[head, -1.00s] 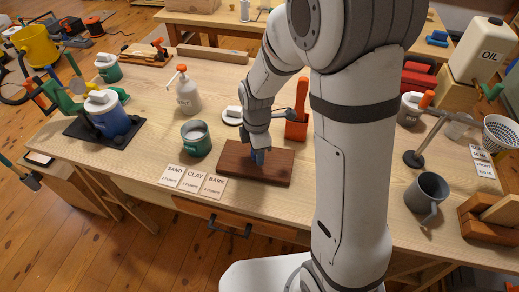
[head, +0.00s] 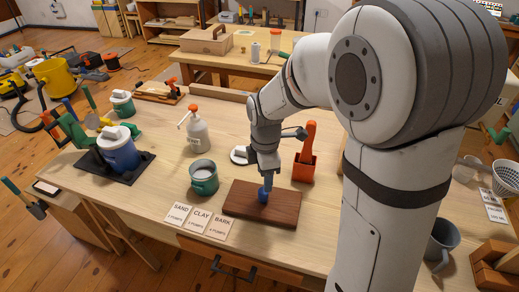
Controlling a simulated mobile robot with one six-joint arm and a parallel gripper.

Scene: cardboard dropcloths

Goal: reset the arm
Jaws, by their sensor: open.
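My gripper (head: 265,178) points down over the dark brown wooden board (head: 240,205) on the workbench. Its jaws are open. A small blue object (head: 264,195) stands on the board directly below the fingertips, its upper part close to or between them. I cannot tell whether the fingers touch it. My arm comes in from the right and hides part of the bench.
A green mug (head: 203,180) stands left of the board and an orange holder (head: 304,168) behind it to the right. A grey mug (head: 440,245) stands at right.

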